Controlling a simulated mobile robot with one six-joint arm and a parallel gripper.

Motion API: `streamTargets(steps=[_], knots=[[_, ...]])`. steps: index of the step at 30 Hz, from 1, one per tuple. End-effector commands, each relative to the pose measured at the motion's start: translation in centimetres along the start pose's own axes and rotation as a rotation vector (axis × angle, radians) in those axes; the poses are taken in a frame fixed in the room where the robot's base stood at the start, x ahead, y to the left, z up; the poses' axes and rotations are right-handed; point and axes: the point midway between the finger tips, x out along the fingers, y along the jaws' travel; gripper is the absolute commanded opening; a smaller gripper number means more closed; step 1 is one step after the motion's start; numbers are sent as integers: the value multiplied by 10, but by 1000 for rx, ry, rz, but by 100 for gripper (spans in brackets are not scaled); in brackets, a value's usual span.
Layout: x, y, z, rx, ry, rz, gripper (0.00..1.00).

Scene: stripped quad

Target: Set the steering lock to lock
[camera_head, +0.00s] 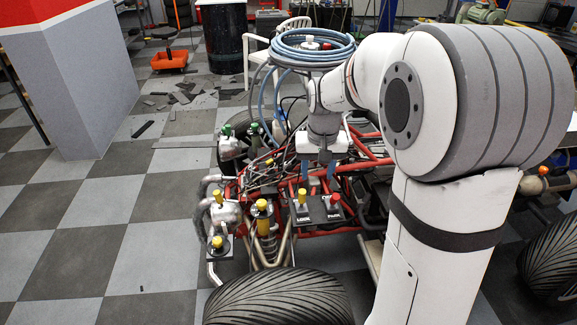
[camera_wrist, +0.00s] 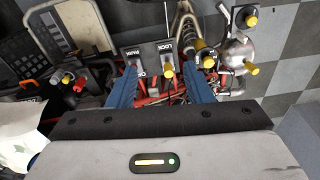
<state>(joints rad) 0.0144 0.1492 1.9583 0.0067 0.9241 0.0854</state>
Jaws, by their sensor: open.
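A dark plate marked LOCK (camera_head: 305,215) sits on the red-framed quad, with a yellow-tipped lever (camera_head: 302,196) standing up from it. In the wrist view the LOCK plate (camera_wrist: 167,50) reads upside down, and its yellow knob (camera_wrist: 169,73) lies between the fingers. Which setting the lever is at I cannot tell. Beside it is a plate marked PARK (camera_head: 332,214) with a red-tipped lever (camera_head: 335,197). My gripper (camera_head: 318,174) is open, its blue fingers pointing down above and behind the two plates. In the wrist view the open gripper (camera_wrist: 160,70) holds nothing.
Several other yellow knobs stand near the plates, one on a shock absorber (camera_head: 262,206) and one at front left (camera_head: 217,242). A coiled blue hose (camera_head: 310,50) is behind my wrist. A large tyre (camera_head: 280,300) is in front. Checkered floor at left is mostly clear.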

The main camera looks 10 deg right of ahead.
Motion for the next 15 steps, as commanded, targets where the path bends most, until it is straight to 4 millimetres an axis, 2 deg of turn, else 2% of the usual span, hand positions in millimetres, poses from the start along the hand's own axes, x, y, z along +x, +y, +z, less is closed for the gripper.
streamTargets(steps=[1, 6, 9, 12, 15], knots=[[23, -2, -20, 10, -18, 1, 46], [87, -8, -80, 45, -56, 3, 46], [125, -11, -106, 63, -74, 5, 46], [158, -13, -125, 78, -90, 7, 46], [182, -14, -137, 88, -101, 8, 46]])
